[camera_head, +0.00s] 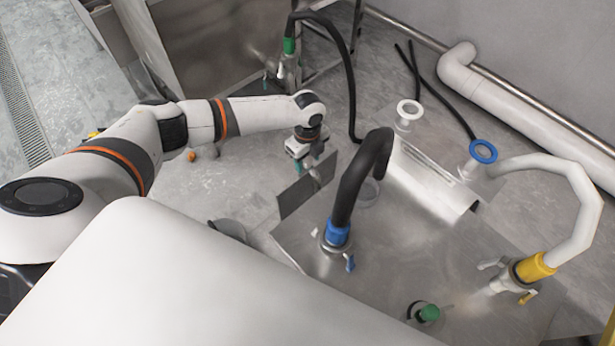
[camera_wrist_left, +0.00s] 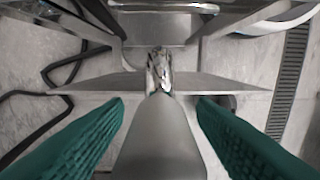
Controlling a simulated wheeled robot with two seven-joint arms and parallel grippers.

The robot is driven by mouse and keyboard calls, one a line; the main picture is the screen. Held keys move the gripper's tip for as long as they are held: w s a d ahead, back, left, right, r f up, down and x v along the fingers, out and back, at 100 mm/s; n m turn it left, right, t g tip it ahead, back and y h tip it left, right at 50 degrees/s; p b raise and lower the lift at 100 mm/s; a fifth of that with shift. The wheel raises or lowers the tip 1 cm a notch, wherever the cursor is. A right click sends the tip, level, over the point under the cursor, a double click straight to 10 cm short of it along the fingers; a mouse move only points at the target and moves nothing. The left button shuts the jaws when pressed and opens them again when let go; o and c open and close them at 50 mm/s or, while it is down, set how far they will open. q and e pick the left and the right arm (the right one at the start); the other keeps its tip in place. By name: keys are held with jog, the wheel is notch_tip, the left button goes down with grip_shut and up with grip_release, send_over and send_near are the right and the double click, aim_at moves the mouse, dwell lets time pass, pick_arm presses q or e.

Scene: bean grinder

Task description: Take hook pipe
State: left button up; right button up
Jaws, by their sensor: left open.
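A black hook-shaped pipe (camera_head: 352,182) with a blue collar (camera_head: 337,233) rises from the metal machine top and bends over to the right. A white curved pipe (camera_head: 585,215) with a yellow collar (camera_head: 535,267) arches at the right. I cannot tell which one is the hook pipe. My left gripper (camera_head: 308,165) is left of the black pipe and apart from it, by a thin metal plate. In the left wrist view its teal fingers (camera_wrist_left: 160,100) are spread. A grey metal cylinder (camera_wrist_left: 160,140) shows between them; I cannot tell what it is. My right gripper is not in view.
A metal plate (camera_head: 308,187) stands close to my left gripper. A black hose with a green collar (camera_head: 289,45) hangs behind. A blue ring (camera_head: 483,151) and a white ring (camera_head: 409,110) are at the back. A large white rounded surface (camera_head: 170,280) fills the front.

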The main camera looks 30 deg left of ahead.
pick_arm(q)
grip_shut()
jog(key=shift+r, duration=0.1)
dwell(0.4)
